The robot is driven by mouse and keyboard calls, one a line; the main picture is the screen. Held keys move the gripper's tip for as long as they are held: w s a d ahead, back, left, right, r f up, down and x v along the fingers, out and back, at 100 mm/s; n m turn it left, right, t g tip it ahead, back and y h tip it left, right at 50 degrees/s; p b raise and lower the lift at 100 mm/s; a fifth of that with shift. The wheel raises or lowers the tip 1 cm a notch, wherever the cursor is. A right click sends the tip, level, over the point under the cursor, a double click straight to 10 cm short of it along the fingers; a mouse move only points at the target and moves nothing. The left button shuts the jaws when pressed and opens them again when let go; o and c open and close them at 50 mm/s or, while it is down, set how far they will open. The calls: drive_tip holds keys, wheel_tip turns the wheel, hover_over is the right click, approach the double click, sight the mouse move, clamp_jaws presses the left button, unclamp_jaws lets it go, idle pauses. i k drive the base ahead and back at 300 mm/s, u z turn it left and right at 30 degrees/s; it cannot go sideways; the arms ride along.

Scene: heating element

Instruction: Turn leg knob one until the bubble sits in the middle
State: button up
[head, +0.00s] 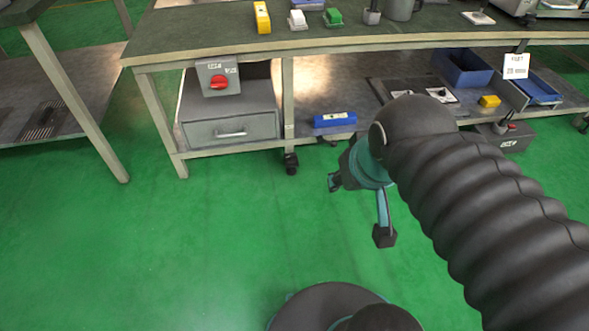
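My gripper (359,209) hangs over the green floor in front of the workbench, its two fingers spread apart with nothing between them. It touches nothing. A black foot or caster (291,163) is at the bottom of the bench's middle leg, up and left of my gripper. I cannot tell whether it is leg knob one. A blue bar (335,120) with a pale label lies on the lower shelf, and a yellow bar (262,17) lies on the bench top. Either may be a level; no bubble can be made out.
A grey box with a red knob (219,83) hangs under the bench top (180,45), above a grey drawer (230,131). A blue bin (462,68) and a yellow block (489,101) are on the lower shelf. Another table stands left. The floor (150,250) is clear.

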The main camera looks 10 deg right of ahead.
sight(292, 160)
drive_tip(key=z, duration=0.05)
drive_tip(key=k, duration=0.75)
drive_tip(key=u, duration=1.05)
drive_tip(key=i, duration=1.35)
drive_tip(key=z, duration=0.75)
drive_tip(key=i, duration=0.3)
drive_tip(key=z, duration=0.3)
